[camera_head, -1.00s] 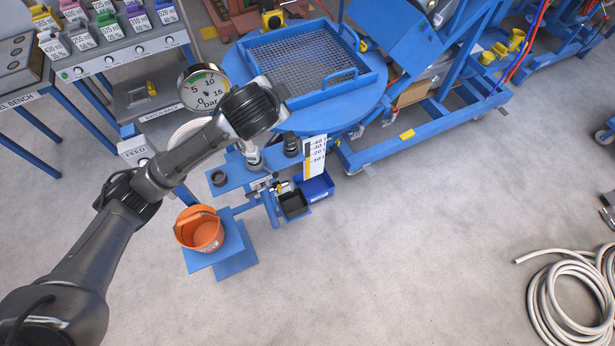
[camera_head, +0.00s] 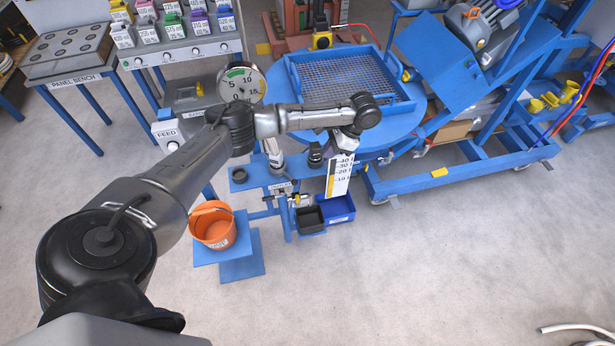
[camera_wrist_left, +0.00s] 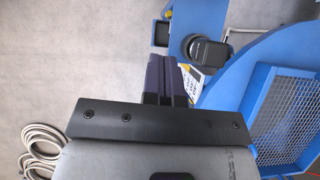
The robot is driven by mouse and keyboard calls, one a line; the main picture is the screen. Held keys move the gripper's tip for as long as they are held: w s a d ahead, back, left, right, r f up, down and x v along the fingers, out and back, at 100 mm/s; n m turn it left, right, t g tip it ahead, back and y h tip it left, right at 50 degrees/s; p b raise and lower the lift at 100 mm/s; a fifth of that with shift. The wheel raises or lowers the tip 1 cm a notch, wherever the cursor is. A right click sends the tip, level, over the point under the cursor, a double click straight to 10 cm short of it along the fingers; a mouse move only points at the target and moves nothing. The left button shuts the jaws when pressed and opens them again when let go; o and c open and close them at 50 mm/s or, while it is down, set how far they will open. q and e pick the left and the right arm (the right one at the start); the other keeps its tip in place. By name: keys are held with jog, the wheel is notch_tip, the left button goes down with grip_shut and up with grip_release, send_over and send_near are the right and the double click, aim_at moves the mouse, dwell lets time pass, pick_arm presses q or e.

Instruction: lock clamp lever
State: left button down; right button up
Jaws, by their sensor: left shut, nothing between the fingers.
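No clamp lever can be told apart for certain. Small metal fittings (camera_head: 300,200) sit on the blue stand (camera_head: 262,177) and are too small to read. My left gripper (camera_head: 333,149) is above the right end of this stand, beside a short black cylinder (camera_head: 315,155) and over the white scale plate (camera_head: 338,180). In the left wrist view its dark fingers (camera_wrist_left: 165,75) are shut together with nothing between them. The black cylinder (camera_wrist_left: 206,50) is right of the fingertips there, apart from them in the picture. My right gripper is not in view.
A blue round table with a mesh tray (camera_head: 345,78) stands behind the gripper. A pressure gauge (camera_head: 241,83) is to its left. An orange bucket (camera_head: 213,226), a black bin (camera_head: 310,219) and a blue bin (camera_head: 337,209) are lower down.

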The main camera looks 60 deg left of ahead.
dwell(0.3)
pick_arm(q)
send_near(290, 178)
notch_tip(290, 178, down, 6)
jog(key=d, duration=0.1)
jog(key=shift+s+f+b, duration=0.25)
jog(key=shift+s+b, duration=0.2)
jog(key=shift+s, duration=0.4)
